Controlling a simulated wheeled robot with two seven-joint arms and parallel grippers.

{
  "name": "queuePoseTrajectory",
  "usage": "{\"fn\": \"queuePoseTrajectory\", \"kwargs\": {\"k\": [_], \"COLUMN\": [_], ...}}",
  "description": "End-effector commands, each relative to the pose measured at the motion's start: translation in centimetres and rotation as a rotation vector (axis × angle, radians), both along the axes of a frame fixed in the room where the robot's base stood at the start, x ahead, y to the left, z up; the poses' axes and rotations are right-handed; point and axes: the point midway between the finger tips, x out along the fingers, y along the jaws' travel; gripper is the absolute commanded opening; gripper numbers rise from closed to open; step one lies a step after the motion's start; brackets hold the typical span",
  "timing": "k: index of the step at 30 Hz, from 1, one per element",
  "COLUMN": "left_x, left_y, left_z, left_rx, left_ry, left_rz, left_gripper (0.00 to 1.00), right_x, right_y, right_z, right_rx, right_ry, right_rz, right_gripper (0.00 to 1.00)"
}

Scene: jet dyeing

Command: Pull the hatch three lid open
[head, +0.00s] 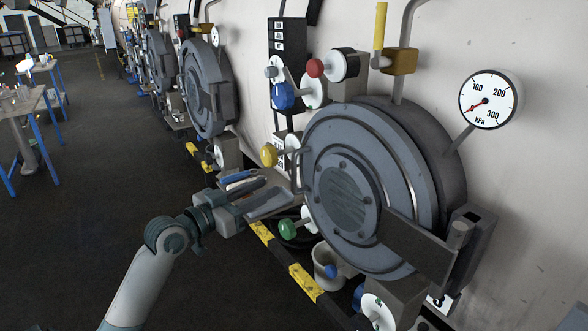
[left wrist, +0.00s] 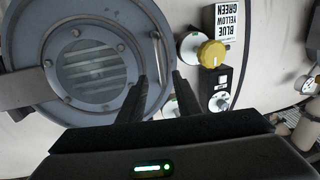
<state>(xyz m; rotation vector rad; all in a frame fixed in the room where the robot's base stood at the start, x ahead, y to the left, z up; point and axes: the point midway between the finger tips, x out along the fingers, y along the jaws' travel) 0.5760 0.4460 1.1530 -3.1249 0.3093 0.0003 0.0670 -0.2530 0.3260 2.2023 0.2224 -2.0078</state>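The nearest round grey hatch lid (head: 345,195) sits against the pale machine wall and looks closed; no number shows on it. It also fills the left of the left wrist view (left wrist: 95,70). A thin bar handle (head: 297,168) stands on its left rim, and in the left wrist view the handle (left wrist: 158,48) shows between my finger lines. My left gripper (head: 277,190) is open, just left of the lid and close to the handle's lower end. Its fingers (left wrist: 158,76) are apart with nothing clamped; I cannot tell if they touch the handle. My right gripper is out of view.
Yellow (head: 269,155), green (head: 287,228), blue (head: 283,96) and red (head: 315,68) knobs surround the lid. A pressure gauge (head: 487,99) is at upper right. A white bucket (head: 325,265) stands below. Further hatches (head: 203,88) line the wall.

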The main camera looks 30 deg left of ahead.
Motion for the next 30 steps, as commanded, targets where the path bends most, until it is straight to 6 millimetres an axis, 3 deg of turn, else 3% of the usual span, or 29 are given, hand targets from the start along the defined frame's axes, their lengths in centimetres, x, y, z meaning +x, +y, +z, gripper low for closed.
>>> {"fn": "queuePoseTrajectory", "kwargs": {"k": [12,18,30], "left_x": [7.2,9.8,11.1], "left_y": [-1.4,-1.9,-2.2], "left_z": [0.4,0.2,0.0], "left_rx": [-0.004,-0.002,0.001], "left_ry": [-0.001,-0.001,0.000], "left_rz": [0.001,0.001,0.000], "left_gripper": [0.31,0.31,0.31], "right_x": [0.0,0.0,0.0], "right_y": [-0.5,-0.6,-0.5], "right_z": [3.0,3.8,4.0], "right_rx": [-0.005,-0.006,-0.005], "right_ry": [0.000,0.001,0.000], "right_rz": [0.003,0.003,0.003], "right_gripper": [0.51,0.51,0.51]}}
